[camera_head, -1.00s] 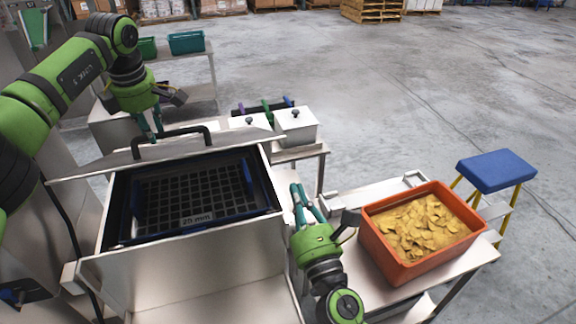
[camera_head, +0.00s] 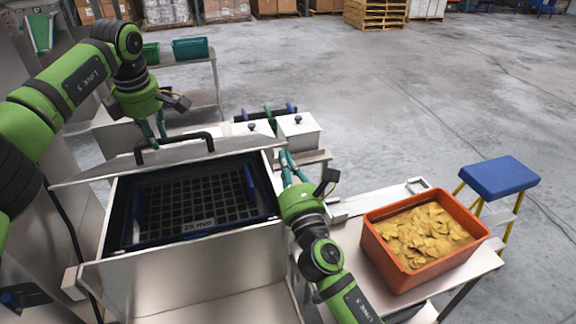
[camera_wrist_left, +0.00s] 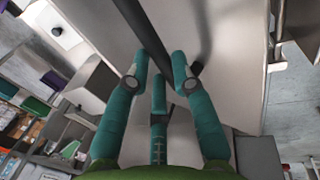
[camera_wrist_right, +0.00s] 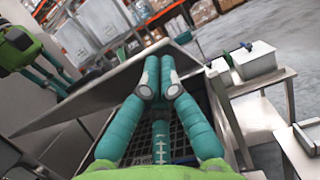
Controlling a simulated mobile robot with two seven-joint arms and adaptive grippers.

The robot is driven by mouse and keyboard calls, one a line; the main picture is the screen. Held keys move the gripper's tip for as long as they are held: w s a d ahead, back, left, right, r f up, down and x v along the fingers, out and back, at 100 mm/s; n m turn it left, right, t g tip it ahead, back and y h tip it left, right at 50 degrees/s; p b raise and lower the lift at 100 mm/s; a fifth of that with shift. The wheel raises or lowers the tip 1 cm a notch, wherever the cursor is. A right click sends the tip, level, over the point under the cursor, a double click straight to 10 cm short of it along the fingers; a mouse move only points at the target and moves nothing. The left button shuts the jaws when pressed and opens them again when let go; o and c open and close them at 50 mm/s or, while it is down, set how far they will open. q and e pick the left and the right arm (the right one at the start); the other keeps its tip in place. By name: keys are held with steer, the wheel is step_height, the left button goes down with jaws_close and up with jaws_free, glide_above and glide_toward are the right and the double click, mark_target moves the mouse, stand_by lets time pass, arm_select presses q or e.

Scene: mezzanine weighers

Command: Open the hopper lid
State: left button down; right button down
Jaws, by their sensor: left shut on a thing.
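The hopper lid (camera_head: 108,172) is a grey metal panel tilted up at the back of the hopper (camera_head: 190,265), whose mouth is uncovered. Its black bar handle (camera_head: 203,136) faces away from the mouth. My left gripper (camera_head: 160,136) is shut on this handle; the dark bar (camera_wrist_left: 150,40) shows at its fingertips in the left wrist view (camera_wrist_left: 162,66). My right gripper (camera_head: 288,160) is shut and empty by the hopper's back right corner, near the lid's right end. In the right wrist view its fingertips (camera_wrist_right: 159,70) appear in front of the lid's inner face (camera_wrist_right: 85,103); contact is unclear.
A dark grid screen (camera_head: 195,205) marked 25 mm lies inside the hopper. An orange crate of yellow pieces (camera_head: 395,272) stands on a bench at the right. Lidded metal bins (camera_head: 299,133) stand behind, and a blue-topped stool (camera_head: 500,177) at far right. Open floor lies beyond.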

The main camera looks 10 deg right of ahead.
arm_select(q)
steer(key=shift+w+f, duration=0.1)
steer(key=shift+f, duration=0.1)
arm_select(e)
steer(key=shift+w+r, duration=0.3)
steer(key=shift+r, duration=0.35)
steer(key=shift+w+r, duration=0.25)
steer(key=shift+r, duration=0.35)
arm_select(q)
steer(key=c, duration=1.1)
jaws_free()
steer(key=shift+d, duration=0.1)
steer(key=shift+o, duration=0.2)
steer(key=shift+f, duration=0.1)
arm_select(e)
steer(key=shift+w+f, duration=0.15)
steer(key=shift+w, duration=0.1)
